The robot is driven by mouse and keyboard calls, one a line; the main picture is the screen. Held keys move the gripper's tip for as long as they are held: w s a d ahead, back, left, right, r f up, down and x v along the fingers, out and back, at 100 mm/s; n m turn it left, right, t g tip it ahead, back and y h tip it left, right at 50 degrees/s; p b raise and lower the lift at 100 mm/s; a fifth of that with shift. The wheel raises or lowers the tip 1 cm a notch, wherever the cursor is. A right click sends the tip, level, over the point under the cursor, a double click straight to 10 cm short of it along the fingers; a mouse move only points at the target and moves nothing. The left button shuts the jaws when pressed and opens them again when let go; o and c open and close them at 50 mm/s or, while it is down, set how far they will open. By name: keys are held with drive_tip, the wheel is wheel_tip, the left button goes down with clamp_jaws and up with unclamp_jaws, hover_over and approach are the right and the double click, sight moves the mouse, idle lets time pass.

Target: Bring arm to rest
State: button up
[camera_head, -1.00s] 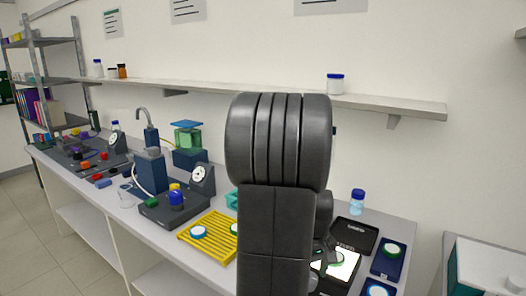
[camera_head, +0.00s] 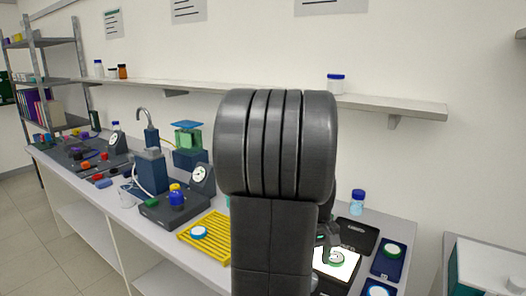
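My dark grey arm (camera_head: 272,240) rises large through the middle of the camera_head view and hides part of the bench behind it. My gripper (camera_head: 328,242) shows only in part behind the arm's right side, near a bright lit pad (camera_head: 322,266). A white disc with a green rim (camera_head: 336,258) is on that pad. The gripper's fingertips are too small and too hidden to tell whether they are open or shut, or whether they touch the disc.
The bench (camera_head: 225,260) holds a yellow ribbed rack (camera_head: 207,240) with a disc, a dark gauge unit (camera_head: 160,212), a blue-capped bottle (camera_head: 357,203) and dark blue trays (camera_head: 388,262) with discs. A wall shelf (camera_head: 400,105) runs behind the arm. Free air lies above the bench's left part.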

wheel_tip(320, 180, up, 9)
wheel_tip(320, 180, down, 15)
drive_tip(key=shift+r, duration=0.15)
drive_tip(key=shift+m, duration=0.3)
drive_tip(key=m, duration=0.8)
drive_tip(key=shift+r+m, duration=0.1)
drive_tip(key=shift+m, duration=0.2)
drive_tip(key=m, duration=0.4)
drive_tip(key=shift+m+p, duration=0.4)
drive_tip(key=shift+m, duration=2)
